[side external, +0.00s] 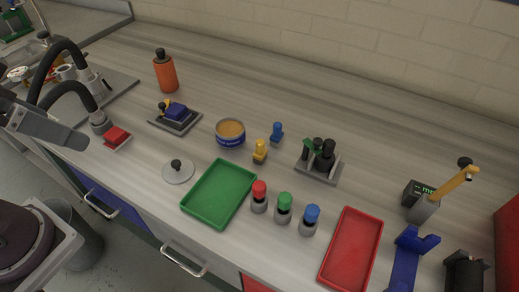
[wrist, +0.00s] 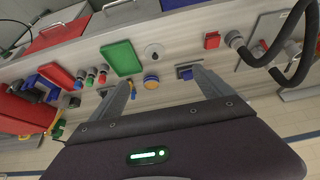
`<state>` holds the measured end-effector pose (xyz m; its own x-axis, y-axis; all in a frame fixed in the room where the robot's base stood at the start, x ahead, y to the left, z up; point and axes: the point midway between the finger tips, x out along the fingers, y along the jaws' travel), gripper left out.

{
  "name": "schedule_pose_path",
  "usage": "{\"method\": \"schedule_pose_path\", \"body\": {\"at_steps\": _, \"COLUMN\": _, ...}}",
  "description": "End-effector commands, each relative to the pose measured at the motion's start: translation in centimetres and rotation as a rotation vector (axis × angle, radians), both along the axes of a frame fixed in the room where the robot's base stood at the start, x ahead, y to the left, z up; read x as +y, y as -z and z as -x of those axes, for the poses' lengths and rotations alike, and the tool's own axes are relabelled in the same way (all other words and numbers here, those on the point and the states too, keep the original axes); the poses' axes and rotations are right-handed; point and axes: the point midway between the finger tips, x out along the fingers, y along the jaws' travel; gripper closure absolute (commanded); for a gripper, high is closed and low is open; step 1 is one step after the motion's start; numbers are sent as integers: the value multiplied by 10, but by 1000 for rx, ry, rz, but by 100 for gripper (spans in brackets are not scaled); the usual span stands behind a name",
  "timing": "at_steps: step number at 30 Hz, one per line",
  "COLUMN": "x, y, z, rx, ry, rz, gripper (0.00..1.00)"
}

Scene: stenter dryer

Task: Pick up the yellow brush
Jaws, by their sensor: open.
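The yellow brush (side external: 260,151) stands on the grey counter, just right of the round blue-and-tan tin (side external: 230,132). A similar blue brush (side external: 277,132) stands behind it. In the wrist view, a small yellow shape by the left finger appears to be the yellow brush (wrist: 132,91), partly hidden. My gripper (wrist: 160,75) is open, its two grey fingers wide apart with nothing between their tips. It is well away from the brush. In the side view, grey and dark parts of my arm show at the left edge.
A green tray (side external: 218,194), red tray (side external: 352,250) and several capped bottles (side external: 284,208) stand in front of the brush. A rack (side external: 318,163) with green and black pieces stands to its right. A lidded disc (side external: 178,171) and orange bottle (side external: 166,73) stand left.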

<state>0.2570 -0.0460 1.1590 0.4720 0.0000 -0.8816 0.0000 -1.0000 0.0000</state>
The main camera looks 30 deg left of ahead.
Motion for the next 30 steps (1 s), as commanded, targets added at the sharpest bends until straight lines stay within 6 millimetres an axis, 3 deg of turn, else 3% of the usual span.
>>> {"method": "schedule_pose_path", "body": {"at_steps": 1, "x": 0, "y": 0, "z": 0, "rx": 0, "ry": 0, "rz": 0, "gripper": 11}}
{"method": "schedule_pose_path", "body": {"at_steps": 6, "x": 0, "y": 0, "z": 0, "rx": 0, "ry": 0, "rz": 0, "gripper": 42}}
{"method": "schedule_pose_path", "body": {"at_steps": 14, "x": 0, "y": 0, "z": 0, "rx": 0, "ry": 1, "rz": 0, "gripper": 42}}
{"method": "schedule_pose_path", "body": {"at_steps": 17, "x": -3, "y": -8, "z": -15, "rx": 24, "ry": 58, "rz": -22, "gripper": 42}}
{"method": "schedule_pose_path", "body": {"at_steps": 20, "x": -14, "y": -23, "z": -60, "rx": 91, "ry": 227, "rz": -84, "gripper": 42}}
{"method": "schedule_pose_path", "body": {"at_steps": 23, "x": -38, "y": -23, "z": -123, "rx": 168, "ry": 463, "rz": -161, "gripper": 42}}
{"method": "schedule_pose_path", "body": {"at_steps": 26, "x": -69, "y": 0, "z": -184, "rx": 239, "ry": 701, "rz": -225, "gripper": 42}}
{"method": "schedule_pose_path", "body": {"at_steps": 30, "x": -122, "y": 64, "z": -251, "rx": 324, "ry": 1026, "rz": -295, "gripper": 42}}
